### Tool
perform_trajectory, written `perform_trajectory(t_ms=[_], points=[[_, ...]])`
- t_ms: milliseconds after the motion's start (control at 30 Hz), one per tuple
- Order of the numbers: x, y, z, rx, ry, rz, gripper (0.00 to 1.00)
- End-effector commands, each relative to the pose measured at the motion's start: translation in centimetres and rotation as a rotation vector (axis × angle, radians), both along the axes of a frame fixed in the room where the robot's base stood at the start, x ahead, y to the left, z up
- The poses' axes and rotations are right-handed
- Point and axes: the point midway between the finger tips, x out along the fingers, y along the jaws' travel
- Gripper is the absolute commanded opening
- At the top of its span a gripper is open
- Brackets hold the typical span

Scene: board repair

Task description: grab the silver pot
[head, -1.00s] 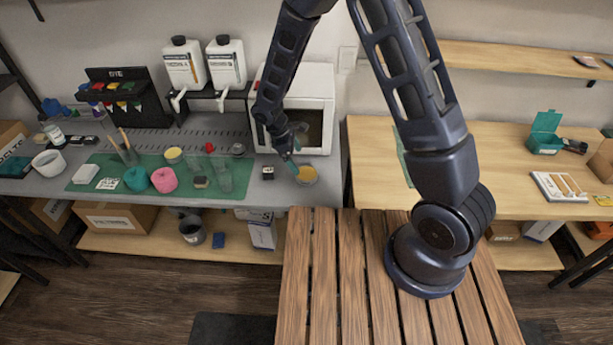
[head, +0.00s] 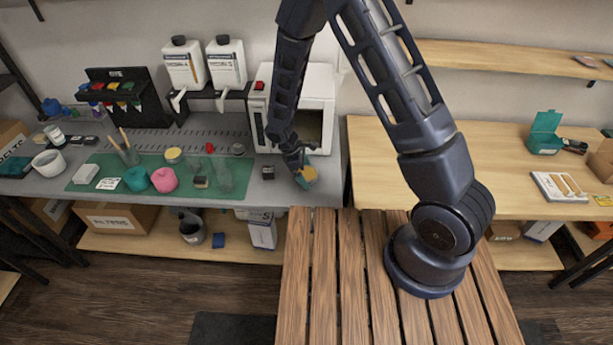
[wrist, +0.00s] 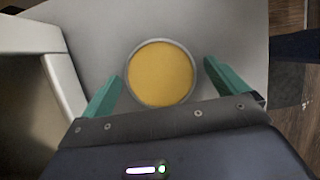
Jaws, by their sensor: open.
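A round pot with a grey, silvery rim and yellow contents (wrist: 161,72) stands upright on the grey bench, in the middle of the wrist view. In the head view its yellow top (head: 310,174) shows at the bench's right end, partly hidden by my gripper (head: 302,174). In the wrist view my gripper (wrist: 164,80) is open, with one green finger to the left of the pot and one to the right. Gaps show between the fingers and the rim, so it is not held. I cannot tell the fingertips' height against the rim.
A white box-shaped appliance (head: 316,92) with a dark opening stands close behind the pot. A small dark block (head: 268,172) lies to its left. The green mat (head: 112,163) farther left carries cups, balls and another yellow-topped pot (head: 173,155).

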Motion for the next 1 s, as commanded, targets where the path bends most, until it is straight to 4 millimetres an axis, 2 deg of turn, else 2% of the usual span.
perform_trajectory(t_ms=[33,300,667,867,1000], points=[[0.0,0.0,0.0,0.000,0.000,0.000,0.96],[0.0,0.0,0.0,0.000,0.000,0.000,0.44],[0.0,0.0,0.6,0.001,0.000,0.000,0.44],[0.0,0.1,3.1,0.002,-0.002,0.001,0.44],[0.1,0.0,6.1,0.004,-0.003,-0.002,0.44]])
